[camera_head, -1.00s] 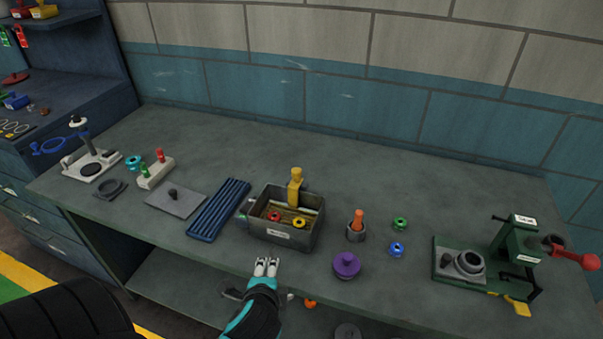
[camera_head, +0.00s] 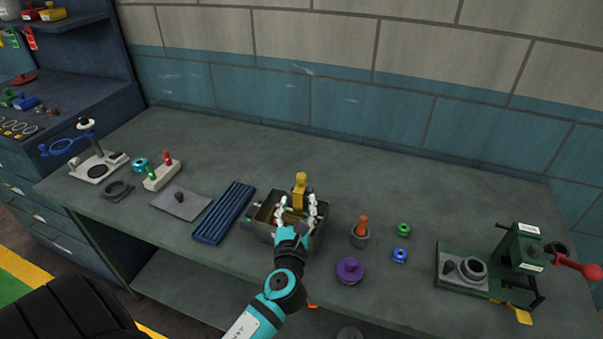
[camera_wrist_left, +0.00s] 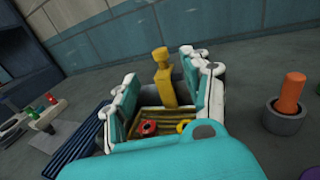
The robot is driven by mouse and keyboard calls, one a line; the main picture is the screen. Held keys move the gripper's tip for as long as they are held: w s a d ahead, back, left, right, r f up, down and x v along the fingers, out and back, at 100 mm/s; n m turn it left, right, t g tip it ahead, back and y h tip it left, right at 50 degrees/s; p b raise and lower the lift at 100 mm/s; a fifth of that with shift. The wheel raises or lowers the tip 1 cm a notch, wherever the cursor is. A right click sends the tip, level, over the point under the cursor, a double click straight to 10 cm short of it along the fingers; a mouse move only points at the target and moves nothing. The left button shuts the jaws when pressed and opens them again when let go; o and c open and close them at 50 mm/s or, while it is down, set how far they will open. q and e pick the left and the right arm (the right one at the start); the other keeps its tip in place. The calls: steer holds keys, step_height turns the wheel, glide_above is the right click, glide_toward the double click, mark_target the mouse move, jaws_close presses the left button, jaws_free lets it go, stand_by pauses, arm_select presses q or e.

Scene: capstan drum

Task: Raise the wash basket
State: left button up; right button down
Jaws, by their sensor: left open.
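The wash basket shows as a yellow handle (camera_head: 300,190) standing up at the back of a grey wash tank (camera_head: 262,226) on the bench. In the left wrist view the handle (camera_wrist_left: 163,75) rises between my fingers, and a yellowish slatted basket floor (camera_wrist_left: 160,117) lies below it. My arm and palm hide part of the tank. My right gripper is not in view.
A blue ribbed rack (camera_head: 224,212) lies left of the tank. A grey cup with an orange-handled tool (camera_head: 361,230), a purple knob (camera_head: 349,271), and green and blue rings stand to the right. A green press (camera_head: 500,262) is farther right. The bench behind is clear.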

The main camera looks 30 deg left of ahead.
mark_target(302, 181)
arm_select(q)
steer(key=p+x, duration=0.1)
steer(key=x, duration=1)
steer(key=shift+w+a, duration=0.1)
steer(key=c, duration=1)
jaws_close()
steer(key=shift+w+f, duration=0.15)
steer(key=shift+f, duration=0.05)
